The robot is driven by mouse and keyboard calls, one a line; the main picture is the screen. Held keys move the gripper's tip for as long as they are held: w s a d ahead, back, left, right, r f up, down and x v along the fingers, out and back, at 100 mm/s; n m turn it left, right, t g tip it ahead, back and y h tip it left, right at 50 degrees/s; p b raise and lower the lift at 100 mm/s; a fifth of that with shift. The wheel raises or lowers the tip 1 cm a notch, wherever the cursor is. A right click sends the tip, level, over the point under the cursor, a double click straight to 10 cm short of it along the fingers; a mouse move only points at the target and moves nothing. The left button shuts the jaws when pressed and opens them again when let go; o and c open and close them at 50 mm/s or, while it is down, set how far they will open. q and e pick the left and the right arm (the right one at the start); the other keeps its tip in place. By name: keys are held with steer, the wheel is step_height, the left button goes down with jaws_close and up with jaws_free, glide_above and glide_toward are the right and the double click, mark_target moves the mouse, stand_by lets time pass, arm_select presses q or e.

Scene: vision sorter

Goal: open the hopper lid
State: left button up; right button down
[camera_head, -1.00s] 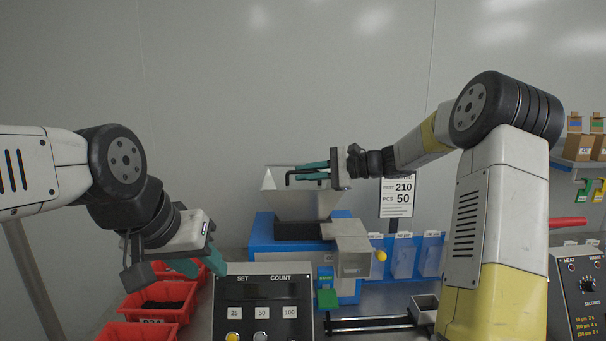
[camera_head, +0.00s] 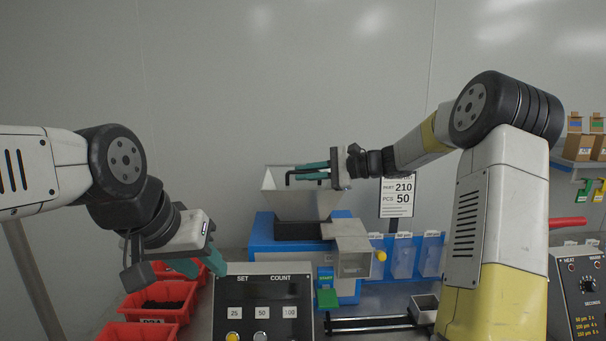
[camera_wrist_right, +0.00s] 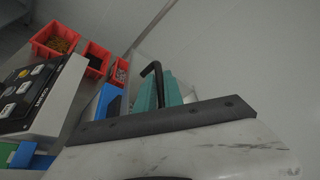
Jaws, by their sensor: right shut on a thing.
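The hopper (camera_head: 300,207) is a pale grey funnel on top of a blue machine in the middle of the head view. My right gripper (camera_head: 305,173) is at the hopper's top, its teal fingers shut on a black bent handle (camera_head: 289,179). In the right wrist view the handle (camera_wrist_right: 150,70) sticks out beside the teal fingers. The lid cannot be made out clearly from the hopper's pale top, and its angle is hard to tell. My left gripper (camera_head: 202,267) is low at the left, its teal fingers apart and empty, near the red bins.
Red bins (camera_head: 160,302) stand at the left. A count panel (camera_head: 262,290) stands in front of the blue machine (camera_head: 262,235). Blue bins (camera_head: 403,260) and a sign (camera_head: 398,197) are right of the hopper. A heat control box (camera_head: 578,290) is at far right.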

stand_by(0.7)
steer(key=shift+w+r, duration=0.15)
steer(key=shift+r, duration=0.35)
steer(key=w+r+m+g+h, duration=0.1)
steer(key=w+r+m+g, duration=0.2)
steer(key=r, duration=0.7)
steer(key=shift+w+r+m, duration=0.35)
steer(key=shift+w+m, duration=0.65)
steer(key=shift+w, duration=0.5)
steer(key=shift+d, duration=0.1)
steer(key=c, duration=1.8)
jaws_free()
steer(key=shift+o, duration=0.2)
